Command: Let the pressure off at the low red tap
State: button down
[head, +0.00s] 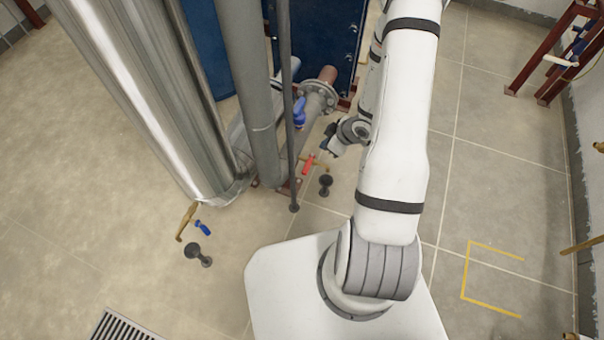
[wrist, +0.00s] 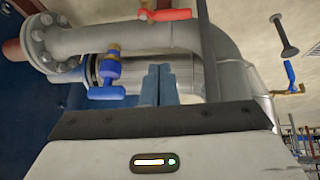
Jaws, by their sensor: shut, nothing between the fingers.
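The low red tap (head: 308,165) has a red lever on a small brass fitting near the floor, beside the grey pipes. It also shows in the wrist view as a red lever (wrist: 168,14) at the top edge, against the grey pipe. My gripper (head: 330,148) is above and slightly right of the red tap in the head view, apart from it. In the wrist view the fingers (wrist: 158,72) are together and empty, with the red lever beyond their tips. The tap's brass body is partly cut off at the wrist view's top edge.
A thin grey post (head: 287,130) stands beside the red tap. A black floor funnel (head: 325,185) is near it. Another blue-lever tap (head: 203,227) is left.

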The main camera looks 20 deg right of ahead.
jog(key=y+b, duration=0.2)
send_near(309, 163)
jog(key=s+a+r, duration=0.2)
jog(key=a, duration=0.1)
jog(key=shift+n, duration=0.3)
jog(key=b+x, duration=0.3)
jog(key=x, duration=0.7)
jog(key=shift+s+a, duration=0.1)
jog(key=shift+s, duration=0.05)
jog(key=shift+s+a, duration=0.1)
jog(key=shift+a, duration=0.1)
